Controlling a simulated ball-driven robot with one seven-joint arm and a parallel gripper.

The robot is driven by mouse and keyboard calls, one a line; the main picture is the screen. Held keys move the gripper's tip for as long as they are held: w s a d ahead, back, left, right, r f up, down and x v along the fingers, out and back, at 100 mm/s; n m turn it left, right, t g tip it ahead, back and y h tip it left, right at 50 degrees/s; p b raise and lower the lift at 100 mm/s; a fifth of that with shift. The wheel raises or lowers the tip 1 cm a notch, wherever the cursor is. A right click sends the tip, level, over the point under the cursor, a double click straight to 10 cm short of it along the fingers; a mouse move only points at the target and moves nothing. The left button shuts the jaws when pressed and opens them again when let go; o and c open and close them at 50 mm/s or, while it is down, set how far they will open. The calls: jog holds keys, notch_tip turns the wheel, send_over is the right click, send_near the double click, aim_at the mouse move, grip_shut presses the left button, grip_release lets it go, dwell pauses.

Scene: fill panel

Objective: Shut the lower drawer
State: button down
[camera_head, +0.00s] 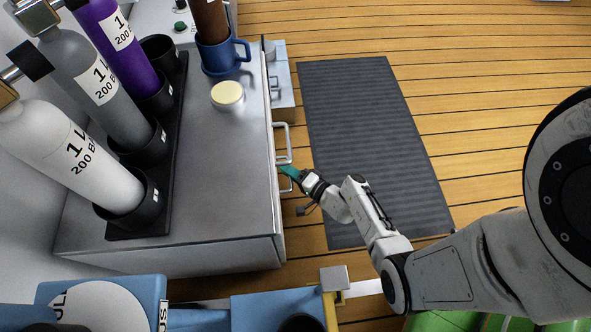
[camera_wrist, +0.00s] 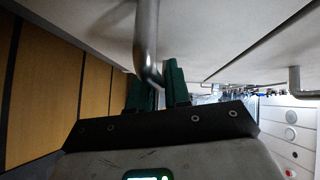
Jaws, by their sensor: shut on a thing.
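The grey cabinet (camera_head: 225,150) stands left of my arm, with its handled front on its right side. My gripper (camera_head: 287,172), with green fingertips, is at the front beside this handle. In the wrist view, a metal handle bar (camera_wrist: 147,35) reaches down between the green fingers (camera_wrist: 157,88), which are shut on it. A second handle (camera_wrist: 295,82) shows farther right, apart from the fingers. Which drawer the held handle belongs to, and how far that drawer stands out, I cannot tell.
A blue mug (camera_head: 222,55), a pale round lid (camera_head: 228,95) and a black rack (camera_head: 172,180) of bottles stand on the cabinet top. A pale blue box-like part (camera_head: 283,80) juts out farther back. A dark mat (camera_head: 365,120) lies on the open wooden floor.

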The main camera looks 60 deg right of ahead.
jog(key=c, duration=1.2)
grip_release()
jog(key=shift+w+a, duration=0.2)
jog(key=s+a+r+p, duration=0.1)
jog(key=s+p, duration=0.2)
jog(key=s, duration=0.7)
jog(key=shift+s+a+r, duration=0.15)
jog(key=shift+s+a, duration=0.05)
jog(key=shift+s, duration=0.2)
